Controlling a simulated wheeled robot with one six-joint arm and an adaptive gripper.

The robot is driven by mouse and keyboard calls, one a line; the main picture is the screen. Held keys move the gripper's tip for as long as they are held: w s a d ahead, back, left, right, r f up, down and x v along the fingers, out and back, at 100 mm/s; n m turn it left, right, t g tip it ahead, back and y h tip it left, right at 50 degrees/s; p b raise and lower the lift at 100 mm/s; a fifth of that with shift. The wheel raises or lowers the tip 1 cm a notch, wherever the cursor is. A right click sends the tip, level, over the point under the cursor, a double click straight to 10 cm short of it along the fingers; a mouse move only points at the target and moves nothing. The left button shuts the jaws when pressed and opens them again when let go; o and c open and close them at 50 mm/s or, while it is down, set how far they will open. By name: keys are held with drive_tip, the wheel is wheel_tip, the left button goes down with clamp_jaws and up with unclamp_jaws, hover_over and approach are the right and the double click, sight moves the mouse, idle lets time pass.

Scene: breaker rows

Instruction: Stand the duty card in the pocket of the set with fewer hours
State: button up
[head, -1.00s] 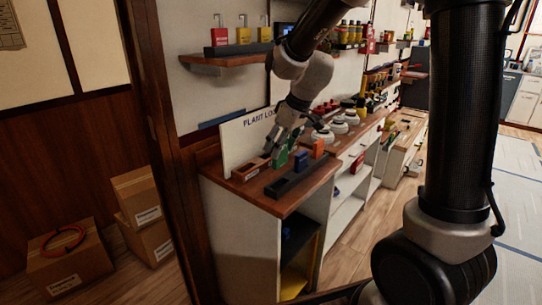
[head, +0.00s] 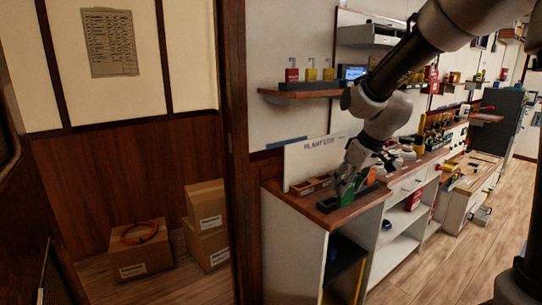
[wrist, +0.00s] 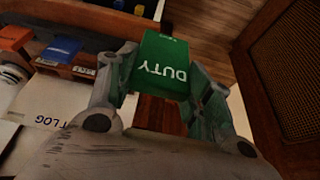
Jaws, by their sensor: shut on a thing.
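The green duty card (wrist: 160,62) is held between the fingers of my gripper (wrist: 161,75), with its white DUTY lettering upside down in the wrist view. In the head view the card (head: 347,193) is low over the near part of a long dark holder (head: 363,199) on the counter. I cannot tell whether it touches the holder. An orange block (head: 371,176) stands farther along the holder. It also shows in the wrist view (wrist: 14,38), beside a blue block (wrist: 62,50). The PLANT LOG board (head: 308,161) stands behind. No hour figures are readable.
A low reddish-brown tray (head: 312,184) lies on the wooden counter (head: 322,216) before the board. A wall shelf (head: 312,93) with red and yellow padlocks hangs above. Cardboard boxes (head: 141,252) stand on the floor left of the wooden post (head: 237,150).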

drive_tip(key=shift+w+f, duration=0.15)
drive_tip(key=shift+w, duration=0.1)
drive_tip(key=shift+m, duration=0.4)
drive_tip(key=w+d+f+m+h, duration=0.2)
drive_tip(key=w+d+f+m, duration=0.1)
drive_tip(key=d+f+m, duration=0.3)
wheel_tip(320, 180, down, 3)
drive_tip(key=shift+d+t+h, duration=0.3)
drive_tip(key=shift+d+t, duration=0.1)
drive_tip(key=shift+d, duration=0.7)
